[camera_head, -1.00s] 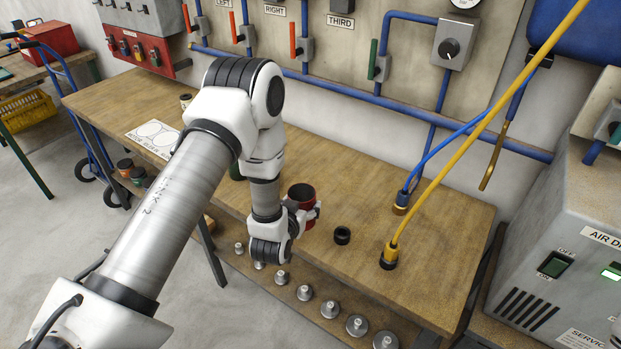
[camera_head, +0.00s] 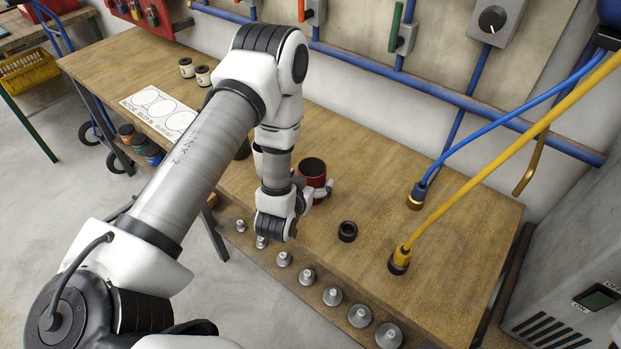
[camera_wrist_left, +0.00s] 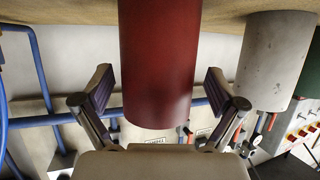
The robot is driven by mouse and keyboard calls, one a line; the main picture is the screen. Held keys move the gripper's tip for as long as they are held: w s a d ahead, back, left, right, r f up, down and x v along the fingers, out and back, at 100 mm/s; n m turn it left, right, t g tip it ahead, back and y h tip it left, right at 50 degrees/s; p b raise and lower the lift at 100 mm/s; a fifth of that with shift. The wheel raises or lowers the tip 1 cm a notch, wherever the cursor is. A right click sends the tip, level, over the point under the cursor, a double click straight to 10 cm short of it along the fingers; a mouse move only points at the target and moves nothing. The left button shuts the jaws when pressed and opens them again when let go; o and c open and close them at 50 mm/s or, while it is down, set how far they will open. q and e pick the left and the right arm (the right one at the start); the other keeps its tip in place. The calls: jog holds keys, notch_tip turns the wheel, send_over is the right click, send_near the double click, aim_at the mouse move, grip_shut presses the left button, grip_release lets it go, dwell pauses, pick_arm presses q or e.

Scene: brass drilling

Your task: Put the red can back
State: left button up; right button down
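The red can (camera_head: 313,168), dark inside its open top, stands on the wooden workbench (camera_head: 420,270) near its middle. My left gripper (camera_head: 312,190) is low at the can's near side, with a finger showing at its right. In the left wrist view, the red can (camera_wrist_left: 160,60) hangs upside down between the two spread fingers of the left gripper (camera_wrist_left: 160,92). A narrow gap shows on each side, so the gripper looks open around the can. A pale grey can (camera_wrist_left: 272,60) and a green can (camera_wrist_left: 308,65) stand beside it. My right gripper is out of view.
A white sheet with circle outlines (camera_head: 160,110) lies at the left of the bench, with two small jars (camera_head: 203,76) behind it. A black ring (camera_head: 347,231) and yellow (camera_head: 480,165) and blue hoses are to the right. Several metal weights (camera_head: 332,296) line a lower shelf.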

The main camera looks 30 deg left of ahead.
pick_arm(q)
jog(key=shift+s+d, duration=0.1)
jog(key=shift+s, duration=0.1)
jog(key=b+v, duration=0.2)
jog(key=v, duration=0.4)
jog(key=shift+s+f+b, duration=0.1)
jog(key=shift+f+b, duration=0.1)
jog(key=shift+b, duration=0.1)
jog(key=r+p+v, duration=0.1)
jog(key=p+v, duration=0.4)
jog(key=p, duration=0.1)
jog(key=s+d+f+g, duration=0.1)
jog(key=f, duration=0.2)
jog(key=s+f+g+h, duration=0.1)
jog(key=s+f+g, duration=0.1)
jog(key=s+d+f+g, duration=0.1)
jog(key=f+g, duration=0.1)
jog(key=f, duration=0.1)
jog(key=shift+s+d+f+m+h+b, duration=0.3)
jog(key=shift+s+m, duration=0.1)
jog(key=s+d+f+g, duration=0.1)
jog(key=s+f+g, duration=0.2)
jog(key=s, duration=0.3)
jog(key=s+d+f+m+g+h, duration=0.1)
jog(key=s+d+f+g, duration=0.1)
jog(key=s+g, duration=0.3)
jog(key=shift+s+d+f+m, duration=0.25)
jog(key=shift+s+f, duration=0.2)
jog(key=shift+s, duration=0.4)
